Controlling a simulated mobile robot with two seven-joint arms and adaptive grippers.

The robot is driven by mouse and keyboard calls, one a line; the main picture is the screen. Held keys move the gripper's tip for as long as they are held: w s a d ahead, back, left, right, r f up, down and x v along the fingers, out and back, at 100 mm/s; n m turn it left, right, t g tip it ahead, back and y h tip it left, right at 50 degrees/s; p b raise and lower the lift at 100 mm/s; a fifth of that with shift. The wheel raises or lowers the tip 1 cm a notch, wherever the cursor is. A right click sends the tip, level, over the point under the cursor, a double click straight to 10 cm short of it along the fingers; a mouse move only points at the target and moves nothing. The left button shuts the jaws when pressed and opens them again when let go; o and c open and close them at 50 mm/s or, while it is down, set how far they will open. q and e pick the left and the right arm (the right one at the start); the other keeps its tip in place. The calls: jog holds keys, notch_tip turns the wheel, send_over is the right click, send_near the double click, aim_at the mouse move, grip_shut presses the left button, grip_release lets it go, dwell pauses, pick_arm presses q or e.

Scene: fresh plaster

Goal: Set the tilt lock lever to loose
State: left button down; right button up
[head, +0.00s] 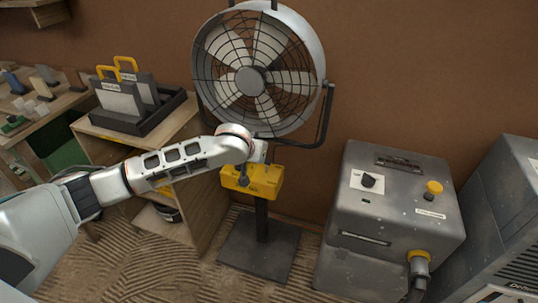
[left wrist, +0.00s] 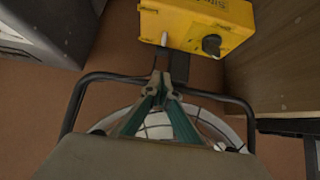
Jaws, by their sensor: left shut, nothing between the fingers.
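A drum fan (head: 258,75) hangs in a black U-shaped yoke (head: 328,115) on a dark post. A yellow control box (head: 265,186) is on the post below the yoke. The box also shows in the left wrist view (left wrist: 225,20), with a black knob (left wrist: 211,44) and a small pale part (left wrist: 164,39) at its edge. I cannot make out which part is the tilt lock lever, or its setting. My left gripper (head: 258,152) is shut and empty at the yoke's bottom, just above the box. Its fingertips (left wrist: 166,84) meet by the post in the wrist view. My right gripper is out of view.
A grey machine (head: 395,225) with a black dial and yellow button stands right of the fan. A wooden shelf unit (head: 200,165) with a black tray (head: 150,122) stands left, close to my arm. The fan's flat base (head: 260,250) rests on the floor.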

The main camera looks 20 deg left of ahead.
aim_at(267, 160)
pick_arm(q)
jog(key=b+x, duration=0.4)
jog(key=x, duration=0.5)
jog(key=shift+f, duration=0.35)
jog(key=shift+w+f, duration=0.15)
jog(key=shift+w, duration=0.2)
